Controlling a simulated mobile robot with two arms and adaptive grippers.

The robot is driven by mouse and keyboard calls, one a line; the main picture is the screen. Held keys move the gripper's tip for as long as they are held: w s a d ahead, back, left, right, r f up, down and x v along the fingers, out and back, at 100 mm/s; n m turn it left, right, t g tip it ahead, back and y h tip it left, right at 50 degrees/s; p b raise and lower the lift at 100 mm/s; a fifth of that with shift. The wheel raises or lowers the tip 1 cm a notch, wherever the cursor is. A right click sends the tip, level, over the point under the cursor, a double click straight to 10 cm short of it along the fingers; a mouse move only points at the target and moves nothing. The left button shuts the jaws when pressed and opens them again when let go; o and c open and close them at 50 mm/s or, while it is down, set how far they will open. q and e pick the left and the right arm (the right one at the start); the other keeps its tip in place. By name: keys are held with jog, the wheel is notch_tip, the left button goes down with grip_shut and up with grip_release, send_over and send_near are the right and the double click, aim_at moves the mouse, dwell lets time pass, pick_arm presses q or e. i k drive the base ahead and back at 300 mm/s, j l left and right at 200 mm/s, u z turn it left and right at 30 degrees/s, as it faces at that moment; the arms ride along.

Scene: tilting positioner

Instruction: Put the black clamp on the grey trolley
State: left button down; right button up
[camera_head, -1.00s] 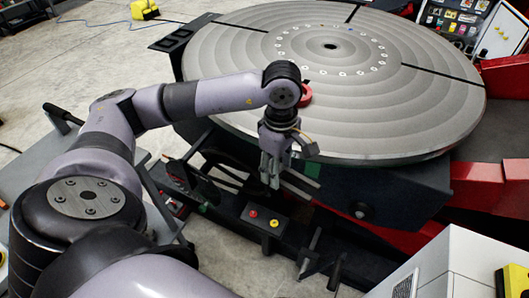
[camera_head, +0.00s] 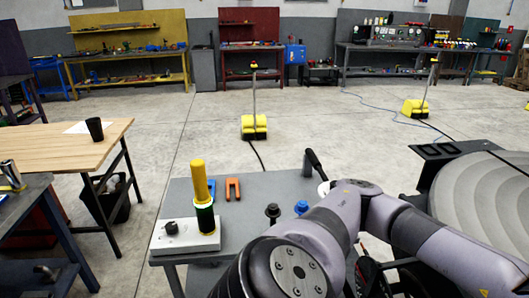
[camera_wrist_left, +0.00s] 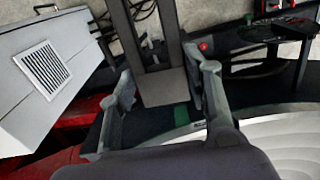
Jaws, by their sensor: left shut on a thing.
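The grey trolley (camera_head: 242,213) stands at lower middle in the head view, with several small items on its top. In the left wrist view my left gripper (camera_wrist_left: 160,88) is shut on a dark grey-black piece, the black clamp (camera_wrist_left: 165,88). The clamp is held away from the trolley, near the positioner. In the head view my left arm reaches out at lower right, and its gripper is outside the picture. My right gripper is in neither view.
On the trolley stand a yellow-and-black cylinder (camera_head: 203,198), an orange fork-shaped piece (camera_head: 233,189), a white plate (camera_head: 184,238), a black knob (camera_head: 272,212) and a blue piece (camera_head: 301,207). A wooden table (camera_head: 55,146) is at left. The positioner's disc (camera_head: 492,205) is at right.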

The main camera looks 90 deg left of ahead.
aim_at(185, 194)
jog(key=k+j+u, duration=0.1)
jog(key=u, duration=0.3)
jog(key=j+u, duration=0.25)
jog(key=u, duration=0.2)
jog(key=j+u, duration=0.25)
jog(key=u, duration=0.15)
jog(key=j+u, duration=0.2)
jog(key=u, duration=0.2)
jog(key=j+u, duration=0.1)
jog(key=j, duration=0.4)
jog(key=i+j, duration=0.1)
jog(key=j, duration=0.35)
jog(key=i+j+u, duration=0.15)
jog(key=j, duration=0.35)
jog(key=k, duration=0.05)
